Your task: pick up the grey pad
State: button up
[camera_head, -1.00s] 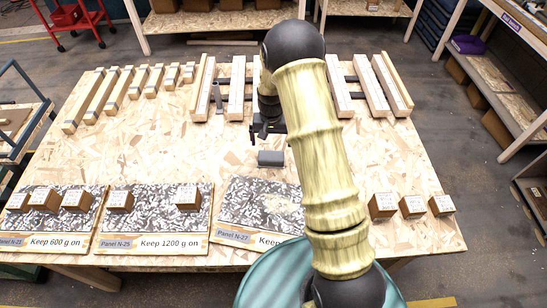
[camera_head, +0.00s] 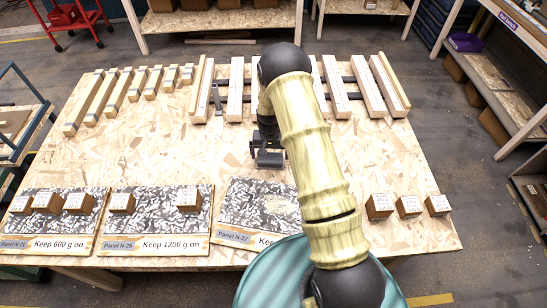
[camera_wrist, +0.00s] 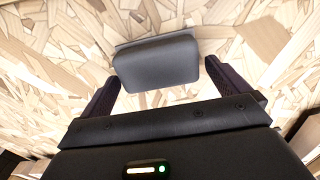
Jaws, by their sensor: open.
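The grey pad (camera_head: 270,161) lies on the chipboard table (camera_head: 150,150), behind the middle dark panel. It is a small rounded block, and in the wrist view the pad (camera_wrist: 157,63) shows ahead of my palm, with a flat edge along its far side. My gripper (camera_head: 269,152) is above and close to it, pointing down. In the wrist view my gripper (camera_wrist: 162,78) is open, with one finger to each side of the pad's near part. Gaps show between both fingers and the pad. I cannot tell the height left between fingertips and table.
Speckled panels, one marked N-25 (camera_head: 150,215), line the front edge, some bearing small wooden blocks (camera_head: 188,199). More blocks (camera_head: 409,206) stand at front right. Wooden strips (camera_head: 235,88) lie along the back. The table left of the pad is clear.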

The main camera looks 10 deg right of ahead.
jog(key=shift+d+f, duration=0.15)
jog(key=shift+f, duration=0.55)
jog(key=shift+s+a, duration=0.15)
jog(key=shift+a, duration=0.15)
jog(key=shift+d, duration=0.2)
jog(key=c, duration=0.7)
